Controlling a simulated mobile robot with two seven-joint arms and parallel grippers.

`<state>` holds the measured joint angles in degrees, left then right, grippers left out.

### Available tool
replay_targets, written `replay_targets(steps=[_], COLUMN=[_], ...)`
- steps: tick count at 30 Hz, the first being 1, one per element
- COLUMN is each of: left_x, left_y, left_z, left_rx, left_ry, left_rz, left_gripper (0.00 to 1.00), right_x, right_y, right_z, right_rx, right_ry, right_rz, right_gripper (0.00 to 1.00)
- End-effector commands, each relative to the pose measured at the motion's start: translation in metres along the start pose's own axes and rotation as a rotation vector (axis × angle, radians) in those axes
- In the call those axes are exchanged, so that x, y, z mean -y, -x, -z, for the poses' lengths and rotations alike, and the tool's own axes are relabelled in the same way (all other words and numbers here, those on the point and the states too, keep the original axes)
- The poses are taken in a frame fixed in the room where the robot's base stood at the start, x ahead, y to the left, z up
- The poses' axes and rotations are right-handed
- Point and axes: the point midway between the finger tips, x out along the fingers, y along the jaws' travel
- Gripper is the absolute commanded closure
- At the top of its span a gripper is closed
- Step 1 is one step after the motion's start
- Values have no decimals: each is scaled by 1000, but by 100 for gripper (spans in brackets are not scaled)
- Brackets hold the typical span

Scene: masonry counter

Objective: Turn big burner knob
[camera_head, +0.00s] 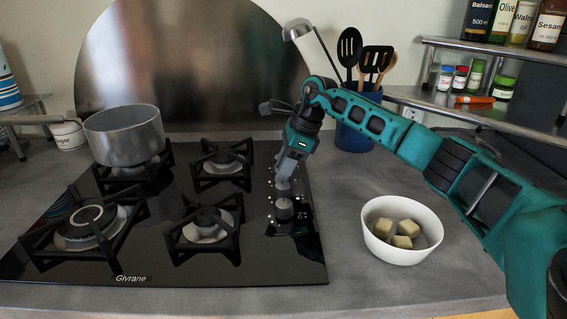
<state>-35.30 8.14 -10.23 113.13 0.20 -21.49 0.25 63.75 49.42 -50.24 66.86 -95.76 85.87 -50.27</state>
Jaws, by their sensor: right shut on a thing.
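The black glass gas stove (150,262) lies on the counter with a column of knobs along its right side. My right gripper (283,178) reaches down from above and is shut on a far knob (283,188) of that column. The fingers hide part of this knob, and its turn angle cannot be told. A nearer grey knob (284,209) stands free just in front of it. The big burner (87,222) is at the front left, with no flame visible. My left gripper is not in view.
A grey pot (125,136) stands on the back left burner. A white bowl (401,252) with several pale cubes is right of the stove. A blue utensil holder (354,136) stands behind my right arm, and shelves with bottles are at the right.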

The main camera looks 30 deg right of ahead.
Motion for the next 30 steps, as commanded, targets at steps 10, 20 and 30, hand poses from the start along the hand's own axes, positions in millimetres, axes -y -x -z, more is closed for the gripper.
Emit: replay_targets(steps=[10,20,30], left_x=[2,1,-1], left_y=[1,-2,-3], left_z=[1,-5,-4], left_rx=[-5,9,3], left_ry=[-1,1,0], left_rz=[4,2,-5], left_gripper=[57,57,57], right_x=[2,3,3], right_y=[0,-1,0], right_z=[-2,-1,-2], right_rx=[1,0,0], right_ry=[301,539,669], right_rz=[-124,-222,-275], right_gripper=[93,93,93])
